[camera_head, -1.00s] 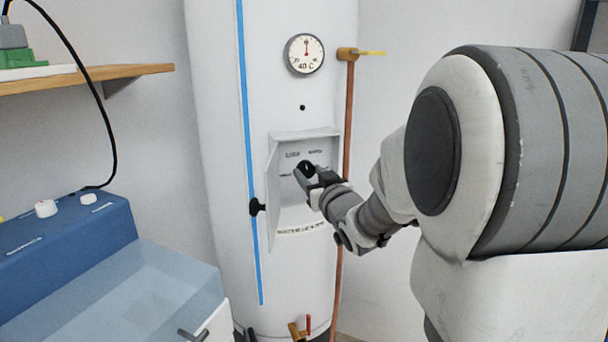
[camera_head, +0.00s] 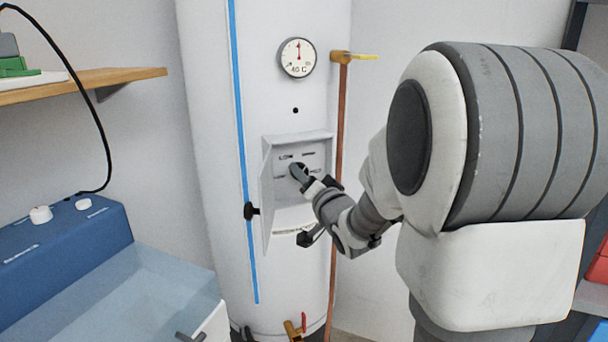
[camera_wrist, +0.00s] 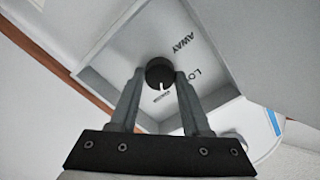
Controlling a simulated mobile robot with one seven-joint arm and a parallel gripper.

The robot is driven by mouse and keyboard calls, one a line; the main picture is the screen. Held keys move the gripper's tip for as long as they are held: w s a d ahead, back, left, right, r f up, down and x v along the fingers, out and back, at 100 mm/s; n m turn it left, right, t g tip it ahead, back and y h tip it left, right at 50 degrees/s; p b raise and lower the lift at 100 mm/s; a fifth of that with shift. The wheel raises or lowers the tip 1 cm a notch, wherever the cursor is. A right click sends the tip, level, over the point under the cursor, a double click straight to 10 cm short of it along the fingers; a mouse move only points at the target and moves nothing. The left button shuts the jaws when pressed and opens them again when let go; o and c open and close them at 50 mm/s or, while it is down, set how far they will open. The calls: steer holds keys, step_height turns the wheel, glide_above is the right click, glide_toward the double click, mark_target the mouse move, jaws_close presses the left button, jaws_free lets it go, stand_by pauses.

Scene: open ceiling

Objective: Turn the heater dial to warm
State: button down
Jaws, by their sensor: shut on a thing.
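The heater dial (camera_wrist: 159,73) is a dark round knob with a white mark, inside a recessed box (camera_wrist: 218,85) on the white heater tank (camera_head: 205,120). My gripper (camera_wrist: 157,78) is shut on the dial, one finger on each side. In the wrist view the dial's white mark points down toward small lettering too small to read surely. The lettering "AWAY" and part of a word starting "LO" show on the panel. In the head view the dial (camera_head: 298,171) is partly covered by my gripper (camera_head: 306,180).
The box's door (camera_head: 268,200) stands open at its left, with a black knob (camera_head: 250,210). A copper pipe (camera_head: 341,110) runs upright just right of the box. A round gauge (camera_head: 297,58) sits above. A blue-sided basin (camera_head: 70,240) and wooden shelf (camera_head: 110,78) are at left.

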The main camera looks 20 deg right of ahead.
steer(key=shift+r+m, duration=0.15)
steer(key=shift+m, duration=0.35)
steer(key=shift+c, duration=1.8)
jaws_free()
